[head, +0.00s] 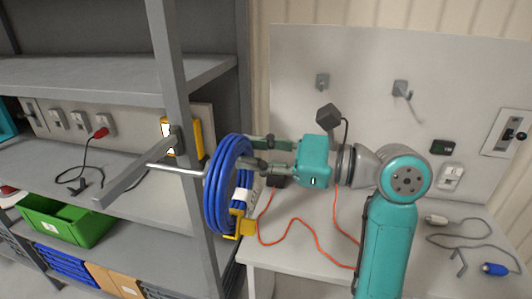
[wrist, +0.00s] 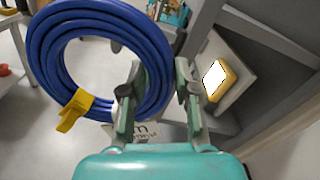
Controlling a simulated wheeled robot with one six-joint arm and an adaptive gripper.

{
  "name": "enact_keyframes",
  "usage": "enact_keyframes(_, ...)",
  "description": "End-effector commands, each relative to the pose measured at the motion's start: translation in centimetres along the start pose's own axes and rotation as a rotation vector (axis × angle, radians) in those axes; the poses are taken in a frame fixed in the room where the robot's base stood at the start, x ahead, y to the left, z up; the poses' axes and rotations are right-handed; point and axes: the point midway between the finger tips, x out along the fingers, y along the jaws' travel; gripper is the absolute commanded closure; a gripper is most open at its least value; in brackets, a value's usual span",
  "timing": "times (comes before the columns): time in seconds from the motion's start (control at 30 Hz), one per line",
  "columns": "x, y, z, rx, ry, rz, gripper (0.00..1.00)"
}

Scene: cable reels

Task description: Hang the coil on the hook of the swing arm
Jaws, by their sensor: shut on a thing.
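The blue coil (head: 213,190) is upright, seen nearly edge-on, with a yellow tie (head: 238,226) and a white label. My gripper (head: 258,155) is shut on the coil's right-hand rim. In the wrist view, my gripper's fingers (wrist: 157,92) straddle the rim of the coil (wrist: 45,50), whose ring opens to the left. The grey swing arm (head: 130,180) juts out from the shelf post. Its pale hook rod (head: 178,169) points right and meets the coil's left edge in the head view. I cannot tell whether its tip enters the ring; the coil hides it.
The grey shelf post (head: 172,80) stands just behind the swing arm, with a yellow-framed box (head: 197,137) close by. A green bin (head: 65,222) sits on the shelf at left. An orange cable (head: 300,222) lies on the white bench (head: 320,275) at right.

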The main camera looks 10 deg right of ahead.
Motion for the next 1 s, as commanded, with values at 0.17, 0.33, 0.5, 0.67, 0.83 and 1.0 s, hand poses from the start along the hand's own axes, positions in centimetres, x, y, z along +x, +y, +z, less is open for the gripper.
enact_keyframes(0.17,1.3,0.0,0.0,0.000,-0.001,0.001,1.00)
enact_keyframes(0.33,2.4,0.0,0.0,-0.001,-0.001,0.002,1.00)
enact_keyframes(0.5,3.6,0.0,0.1,0.000,-0.001,0.001,1.00)
enact_keyframes(0.67,4.7,0.0,0.0,0.000,-0.001,0.001,1.00)
enact_keyframes(0.83,5.8,0.0,0.0,0.000,0.000,0.001,1.00)
enact_keyframes(1.0,7.0,0.0,0.0,0.001,-0.001,0.002,1.00)
